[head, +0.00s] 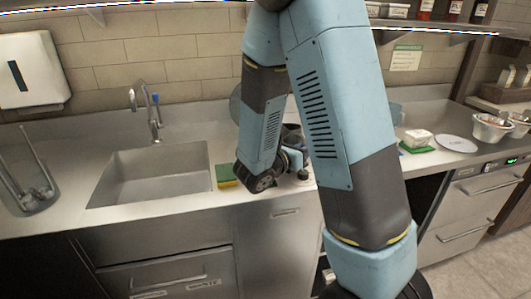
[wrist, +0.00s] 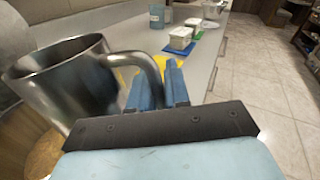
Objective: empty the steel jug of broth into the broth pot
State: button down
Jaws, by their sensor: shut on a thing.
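The steel jug (wrist: 75,85) fills the left of the wrist view, its rim slanting down to the left in the picture. My gripper (wrist: 157,82) has its blue fingers closed at the jug's curved handle and holds it. I cannot see the jug's inside well enough to tell how much broth is in it. A brown-orange surface (wrist: 42,155) shows below the jug at the lower left; I cannot tell whether it belongs to the broth pot. In the head view my arm hides the jug and most of the gripper.
To the right are a white tub (head: 418,138), a white plate (head: 457,143) and metal bowls (head: 490,128). A glass container (head: 27,185) stands far left.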

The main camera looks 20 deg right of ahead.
aim_at(294, 125)
jog(key=shift+w+a+r+n+g+y, duration=0.2)
jog(key=shift+w+r+n, duration=0.3)
jog(key=shift+w+n, duration=0.4)
jog(key=shift+w+a+r+n+g+y, duration=0.1)
jog(key=shift+w+a+r+n+g, duration=0.25)
jog(key=shift+w+n, duration=0.5)
jog(key=shift+w+a+r+n+p, duration=0.1)
jog(key=shift+w+r+n+p, duration=0.05)
jog(key=shift+w+r+n, duration=0.3)
jog(key=shift+w+a+r+n+p, duration=0.15)
jog(key=shift+w+r+n, duration=0.1)
jog(key=shift+r, duration=0.3)
jog(key=shift+w+a+r+n+g+p, duration=0.15)
jog(key=shift+w+n+g+p, duration=0.15)
jog(key=shift+w+n, duration=0.55)
jog(key=shift+w+a+r+n+g+p, duration=0.2)
jog(key=shift+w+n, duration=0.35)
jog(key=shift+n, duration=0.45)
jog(key=shift+w+f+n, duration=0.4)
jog(key=shift+f, duration=0.15)
jog(key=shift+w+a+n+g+p, duration=0.1)
jog(key=shift+w+n+g+p, duration=0.15)
jog(key=shift+w+n+p, duration=0.2)
jog(key=shift+w+a+n, duration=0.1)
jog(key=shift+w+n, duration=0.2)
jog(key=shift+n, duration=0.05)
